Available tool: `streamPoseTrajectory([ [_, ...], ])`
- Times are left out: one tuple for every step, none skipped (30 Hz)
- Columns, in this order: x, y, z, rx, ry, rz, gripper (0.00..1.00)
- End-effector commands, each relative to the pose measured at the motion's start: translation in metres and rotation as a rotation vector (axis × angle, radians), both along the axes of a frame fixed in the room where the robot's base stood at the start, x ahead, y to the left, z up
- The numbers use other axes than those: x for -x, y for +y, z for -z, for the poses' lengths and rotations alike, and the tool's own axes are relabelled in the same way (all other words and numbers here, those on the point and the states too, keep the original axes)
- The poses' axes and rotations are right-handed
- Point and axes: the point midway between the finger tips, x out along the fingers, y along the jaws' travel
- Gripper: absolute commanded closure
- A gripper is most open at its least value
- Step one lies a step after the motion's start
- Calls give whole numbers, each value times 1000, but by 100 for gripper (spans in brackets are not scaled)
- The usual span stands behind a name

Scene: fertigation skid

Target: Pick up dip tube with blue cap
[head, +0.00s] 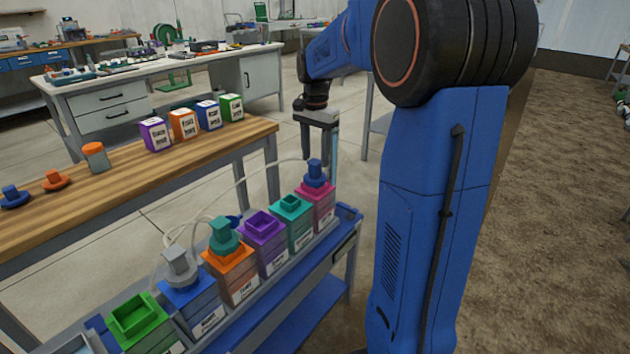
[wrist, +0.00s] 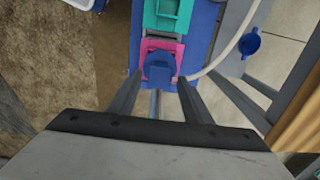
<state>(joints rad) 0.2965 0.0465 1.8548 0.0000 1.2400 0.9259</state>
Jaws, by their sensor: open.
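The dip tube with blue cap (head: 315,173) sits upright on the pink-topped tank (head: 318,196) at the far end of the row. In the wrist view the blue cap (wrist: 158,67) lies between my finger tips, over the pink rim (wrist: 149,45). My gripper (head: 320,152) points down over this tank with its fingers open, one on each side of the cap. It also shows in the wrist view (wrist: 158,80). I cannot tell whether either finger touches the cap. The tube below the cap is hidden in the tank.
A teal-topped tank (head: 291,208) and a purple-topped tank (head: 262,227) stand beside it on the blue cart (head: 348,213). A pale hose (wrist: 230,52) runs close to the cap. Another blue cap (wrist: 251,42) lies off to the side. A wooden bench (head: 130,177) stands to the left.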

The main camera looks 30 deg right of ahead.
Motion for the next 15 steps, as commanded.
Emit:
streamPoseTrajectory([
  [1,1,8,-1,3,0,55],
  [1,2,13,0,2,0,55],
  [2,2,18,-1,3,0,55],
  [1,2,21,-1,3,0,55],
  [1,2,25,0,2,0,55],
  [1,2,29,0,2,0,55],
  [1,2,31,0,2,0,55],
  [1,2,33,0,2,0,55],
  [1,2,34,0,2,0,55],
  [1,2,35,-1,1,0,55],
  [1,2,35,-1,1,0,55],
  [1,2,35,0,1,0,55],
  [1,2,35,0,0,0,55],
  [1,2,35,0,0,0,55],
  [1,2,35,0,0,0,55],
])
